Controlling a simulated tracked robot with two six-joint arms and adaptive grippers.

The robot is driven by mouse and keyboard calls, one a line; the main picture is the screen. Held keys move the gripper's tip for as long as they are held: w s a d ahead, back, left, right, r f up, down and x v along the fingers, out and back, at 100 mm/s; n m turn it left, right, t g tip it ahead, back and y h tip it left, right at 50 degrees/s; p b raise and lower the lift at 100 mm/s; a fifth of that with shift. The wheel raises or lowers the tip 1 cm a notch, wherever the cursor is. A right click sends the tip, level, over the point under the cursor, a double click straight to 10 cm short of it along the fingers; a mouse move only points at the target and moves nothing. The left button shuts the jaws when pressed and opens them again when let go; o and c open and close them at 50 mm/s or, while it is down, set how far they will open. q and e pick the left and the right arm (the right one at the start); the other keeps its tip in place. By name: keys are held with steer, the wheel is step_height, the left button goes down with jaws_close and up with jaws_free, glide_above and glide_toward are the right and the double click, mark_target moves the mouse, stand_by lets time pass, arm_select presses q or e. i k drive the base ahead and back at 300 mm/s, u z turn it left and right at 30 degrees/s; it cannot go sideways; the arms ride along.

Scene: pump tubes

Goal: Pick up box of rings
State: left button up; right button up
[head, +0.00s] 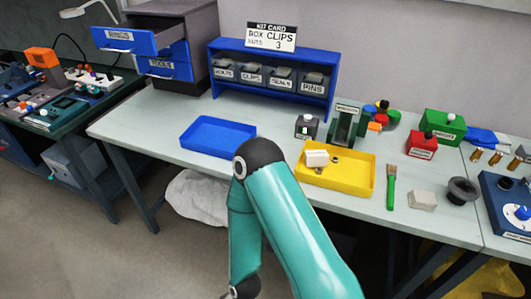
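A blue drawer labelled RINGS (120,38) sits at the top of the dark cabinet (190,30) at the back left and is pulled open. I cannot make out a box of rings inside it. A second blue drawer labelled TOOLS (165,67) is below it. The kit card (271,37) reads BOX CLIPS and NUTS 3. Neither of my grippers is in view; one teal arm of mine crosses the front middle, with its elbow over the table's front edge.
A blue shelf (270,46) holds several labelled bins. An empty blue tray (217,120) lies left of centre. A yellow tray (350,188) holds a white block (317,158). Small parts and a green brush (391,187) lie right. The tabletop (140,122) is clear at left.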

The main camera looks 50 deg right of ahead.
mark_target(313, 158)
steer(key=u, duration=0.35)
steer(key=k, duration=1.5)
steer(key=z, duration=1.1)
steer(key=i, duration=1)
steer(key=u, duration=0.1)
